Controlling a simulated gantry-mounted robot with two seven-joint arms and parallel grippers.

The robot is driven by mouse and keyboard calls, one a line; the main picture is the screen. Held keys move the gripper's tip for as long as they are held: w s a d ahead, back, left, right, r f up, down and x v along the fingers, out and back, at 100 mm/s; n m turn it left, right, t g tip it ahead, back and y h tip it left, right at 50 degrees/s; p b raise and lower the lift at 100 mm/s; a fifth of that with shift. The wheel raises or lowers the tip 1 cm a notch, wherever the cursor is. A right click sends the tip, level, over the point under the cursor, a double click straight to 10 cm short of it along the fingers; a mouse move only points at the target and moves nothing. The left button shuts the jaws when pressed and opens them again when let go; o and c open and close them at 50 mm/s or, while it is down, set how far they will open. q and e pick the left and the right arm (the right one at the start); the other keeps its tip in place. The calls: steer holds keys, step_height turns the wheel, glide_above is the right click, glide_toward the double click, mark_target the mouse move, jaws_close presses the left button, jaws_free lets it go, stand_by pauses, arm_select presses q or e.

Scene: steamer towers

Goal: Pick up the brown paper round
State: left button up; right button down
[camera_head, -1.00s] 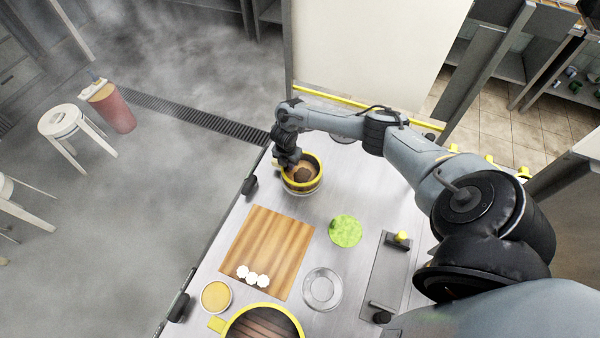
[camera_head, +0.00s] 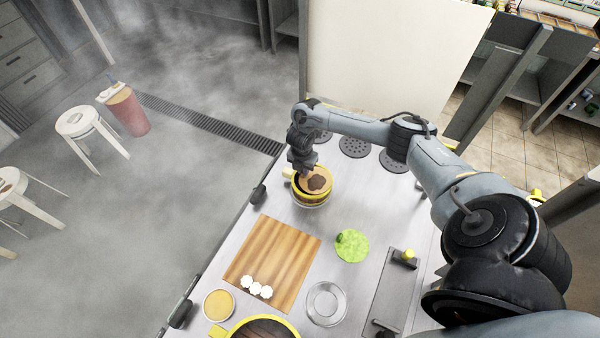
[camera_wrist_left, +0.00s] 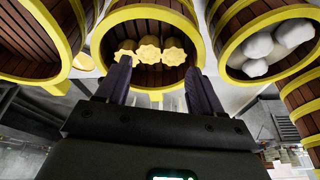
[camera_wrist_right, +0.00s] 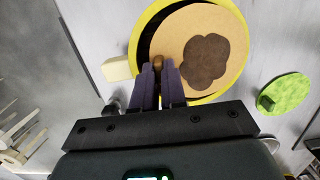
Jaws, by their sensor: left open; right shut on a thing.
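The brown paper round (camera_head: 315,184), a tan disc with a dark brown blotch, is at the mouth of a yellow-rimmed steamer basket (camera_head: 310,203) at the far end of the table. In the right wrist view the round (camera_wrist_right: 232,42) covers most of the basket's opening, off-centre, leaving a dark gap at the left. My right gripper (camera_wrist_right: 160,68) is shut on its small brown knob at the edge. In the head view my right gripper (camera_head: 300,170) is at the basket's left side. My left gripper (camera_wrist_left: 160,75) is open, in front of a basket with yellow star-shaped pieces (camera_wrist_left: 150,52).
A green round (camera_head: 352,246) with a knob lies right of a wooden board (camera_head: 270,255) with white pieces. A glass dish (camera_head: 326,303), a yellow-topped bowl (camera_head: 218,305) and another basket (camera_head: 295,325) stand in front. More baskets flank my left gripper.

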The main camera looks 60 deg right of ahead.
steer(key=s+d+r, duration=0.1)
steer(key=s, duration=0.2)
steer(key=s+d+r, duration=0.1)
steer(key=s+r, duration=0.1)
steer(key=s+d+r, duration=0.1)
steer(key=s+r, duration=0.1)
steer(key=s, duration=0.1)
steer(key=shift+s+d+r, duration=0.1)
steer(key=shift+s+r, duration=0.05)
steer(key=shift+s, duration=0.15)
steer(key=shift+s+d+r, duration=0.15)
steer(key=shift+s+r, duration=0.3)
steer(key=shift+s, duration=0.05)
steer(key=c, duration=1.8)
jaws_free()
jaws_close()
